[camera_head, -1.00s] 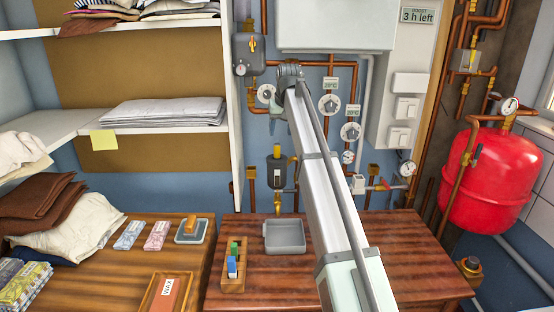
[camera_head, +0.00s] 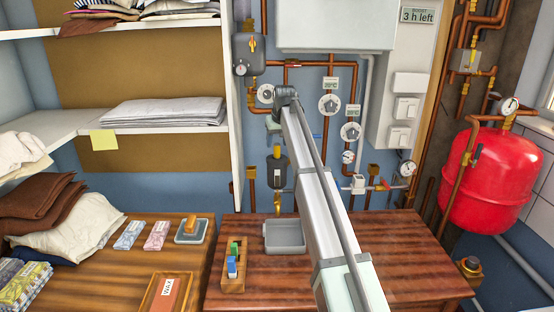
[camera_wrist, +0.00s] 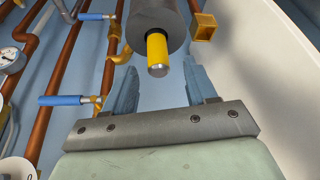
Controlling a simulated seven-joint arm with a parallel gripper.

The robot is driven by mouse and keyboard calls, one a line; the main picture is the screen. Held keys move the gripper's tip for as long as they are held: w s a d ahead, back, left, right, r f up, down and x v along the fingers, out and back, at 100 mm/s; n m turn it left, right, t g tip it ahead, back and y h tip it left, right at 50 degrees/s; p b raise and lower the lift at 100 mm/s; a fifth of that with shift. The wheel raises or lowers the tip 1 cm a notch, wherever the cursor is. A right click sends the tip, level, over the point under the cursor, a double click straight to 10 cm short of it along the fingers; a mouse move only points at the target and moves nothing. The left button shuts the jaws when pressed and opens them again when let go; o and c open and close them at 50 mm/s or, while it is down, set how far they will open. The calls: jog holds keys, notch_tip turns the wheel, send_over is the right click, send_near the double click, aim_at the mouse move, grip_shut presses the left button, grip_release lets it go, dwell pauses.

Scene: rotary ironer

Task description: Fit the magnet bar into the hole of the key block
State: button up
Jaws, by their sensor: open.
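The magnet bar appears to be the yellow rod (camera_wrist: 157,50) with a grey metal end, standing out of a dark grey cylinder (camera_wrist: 158,17). In the head view its yellow top (camera_head: 277,152) stands upright on the dark canister (camera_head: 277,175) on the pipework. My gripper (camera_wrist: 160,75) is open and empty. Its two blue-grey fingers lie either side of the line of the rod, apart from it. In the head view my gripper (camera_head: 274,136) hangs just above the yellow top. The wooden block (camera_head: 232,280) with coloured pieces on the right table looks like the key block; its hole is not clear.
Copper pipes, dials and valves surround the canister. Blue-handled valves (camera_wrist: 62,100) lie left of my gripper in the wrist view, and a pale curved surface (camera_wrist: 265,60) lies right. A grey tray (camera_head: 284,236) stands beside the wooden block.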

aim_at(277, 158)
jog(key=shift+x, duration=2.6)
jog(key=shift+c, duration=0.3)
grip_shut()
